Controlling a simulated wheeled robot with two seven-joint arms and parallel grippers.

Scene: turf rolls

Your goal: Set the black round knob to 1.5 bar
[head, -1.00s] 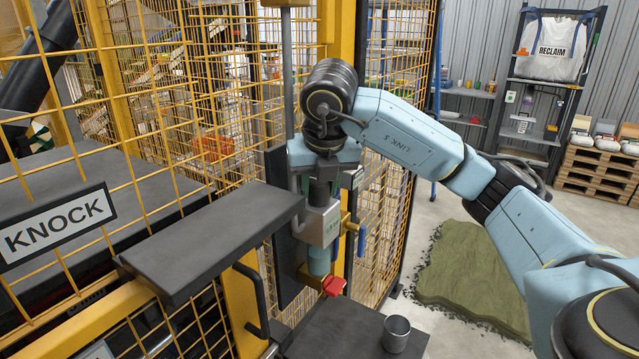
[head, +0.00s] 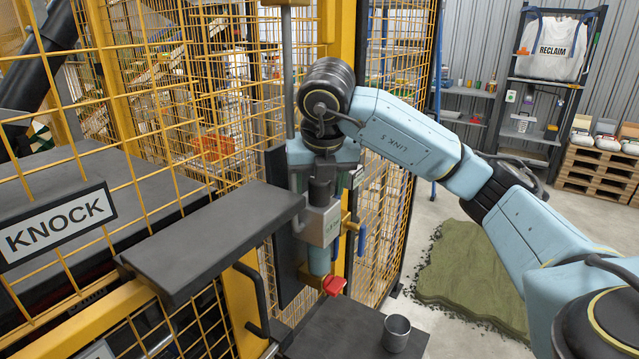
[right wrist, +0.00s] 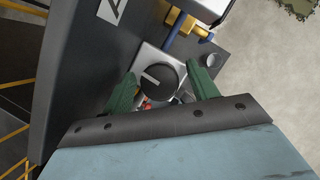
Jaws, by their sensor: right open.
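The black round knob (right wrist: 159,82), with a pale line on its face, sits on a light plate of the regulator in the right wrist view. In the head view the knob (head: 320,191) shows as a dark cylinder on top of the grey regulator body (head: 322,225). My right gripper (right wrist: 163,74) is open, with one green finger on each side of the knob. I cannot tell whether the fingers touch it. In the head view the right gripper (head: 321,165) is above the regulator. The pressure reading is not legible. My left gripper is out of view.
A red part (head: 333,286) sits below the regulator. A metal cup (head: 396,333) stands on the dark ledge (head: 345,325). A dark shelf (head: 215,240) juts out left of the regulator, before yellow mesh fencing. Green turf (head: 475,275) lies on the floor at right.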

